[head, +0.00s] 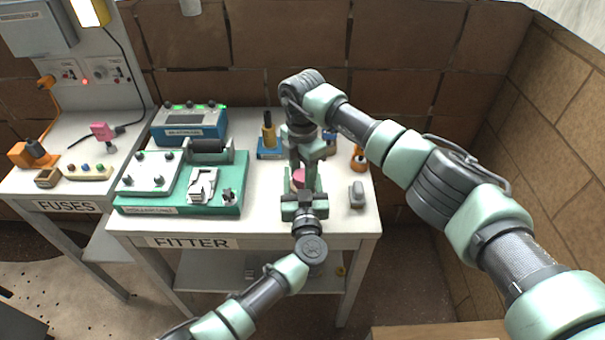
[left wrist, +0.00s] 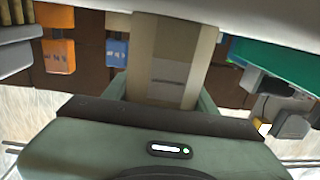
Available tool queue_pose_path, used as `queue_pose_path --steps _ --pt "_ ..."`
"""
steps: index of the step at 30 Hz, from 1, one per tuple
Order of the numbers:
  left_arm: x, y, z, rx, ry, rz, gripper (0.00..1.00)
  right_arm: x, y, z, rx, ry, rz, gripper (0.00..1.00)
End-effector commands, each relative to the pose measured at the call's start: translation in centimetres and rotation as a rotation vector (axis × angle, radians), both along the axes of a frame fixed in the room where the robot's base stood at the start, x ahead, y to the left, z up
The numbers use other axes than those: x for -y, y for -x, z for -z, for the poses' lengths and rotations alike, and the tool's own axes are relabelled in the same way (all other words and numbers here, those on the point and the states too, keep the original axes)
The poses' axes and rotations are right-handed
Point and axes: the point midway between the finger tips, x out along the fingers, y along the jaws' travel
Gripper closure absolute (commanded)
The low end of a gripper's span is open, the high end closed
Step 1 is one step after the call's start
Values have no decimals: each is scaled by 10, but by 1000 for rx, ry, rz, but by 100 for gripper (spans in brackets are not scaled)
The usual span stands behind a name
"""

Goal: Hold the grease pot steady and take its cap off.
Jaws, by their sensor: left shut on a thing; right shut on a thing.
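My right gripper (head: 304,160) points down from above and is shut at the pot's top. The cap is hidden between its fingers, so I cannot tell whether it is still seated on the pot. In the left wrist view, a tan upright shape with a grey band stands beyond the gripper; I cannot tell what it is.
A green fixture (head: 240,185) with a roller and clamp stands left of the grippers, a blue device (head: 190,122) behind it. A grey block (head: 356,194) and an orange item (head: 359,158) stand to the right. The white table (head: 262,212) is bare in front.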

Motion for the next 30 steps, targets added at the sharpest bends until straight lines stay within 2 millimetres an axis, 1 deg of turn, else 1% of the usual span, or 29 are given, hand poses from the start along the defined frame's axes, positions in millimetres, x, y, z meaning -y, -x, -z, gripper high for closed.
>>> queue_pose_path --steps 3,9,10,12,17,20,23,27,30 --pt "0 0 -1 1 1 0 100 1 0 0 1 2 -51 100" --pt "0 0 -1 2 1 0 100 1 0 0 1 1 -49 100" --pt "0 0 -1 2 1 0 100 1 0 0 1 1 -49 53" --pt "0 0 -1 1 1 0 100 1 0 0 1 1 -49 36" --pt "0 0 -1 1 1 0 100 1 0 -1 1 1 -48 36" --pt "0 0 -1 1 0 0 100 1 -1 -5 2 1 -48 36" --pt "0 0 0 0 0 0 100 0 -1 -16 3 0 -48 36" --pt "0 0 1 -2 -1 0 100 0 -1 -36 4 0 -50 36" --pt "0 0 1 -2 -1 0 100 0 0 -45 1 0 -49 36"
